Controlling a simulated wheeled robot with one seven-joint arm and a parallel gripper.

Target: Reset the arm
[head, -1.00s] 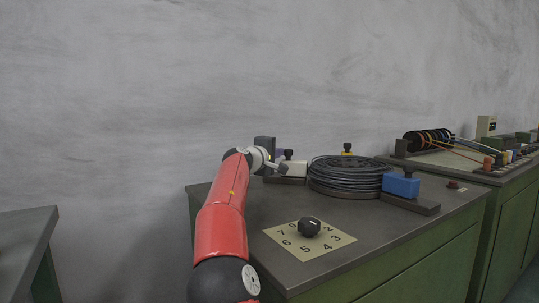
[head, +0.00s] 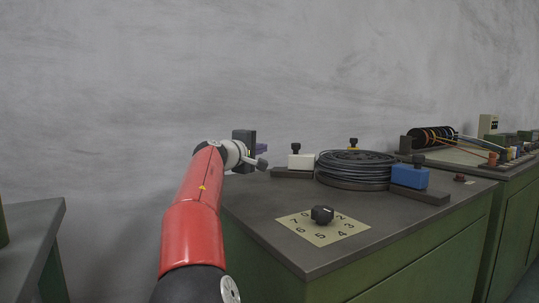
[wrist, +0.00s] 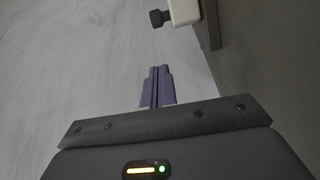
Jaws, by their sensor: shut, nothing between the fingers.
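My red arm (head: 192,225) reaches up and forward at the left edge of the green machine in the head view. My gripper (wrist: 157,72) shows in the wrist view with its two purple fingers together and nothing between them. In the head view the gripper is mostly hidden behind its dark housing, with a bit of purple showing. It is in the air to the left of the white block (head: 301,161) with a black knob, apart from it.
A dark machine top (head: 265,205) carries a numbered dial plate with a black knob (head: 322,215), a coil of dark cable (head: 354,169) and a blue block (head: 410,177). Another bench (head: 32,222) stands at left, with a gap between. A grey wall is behind.

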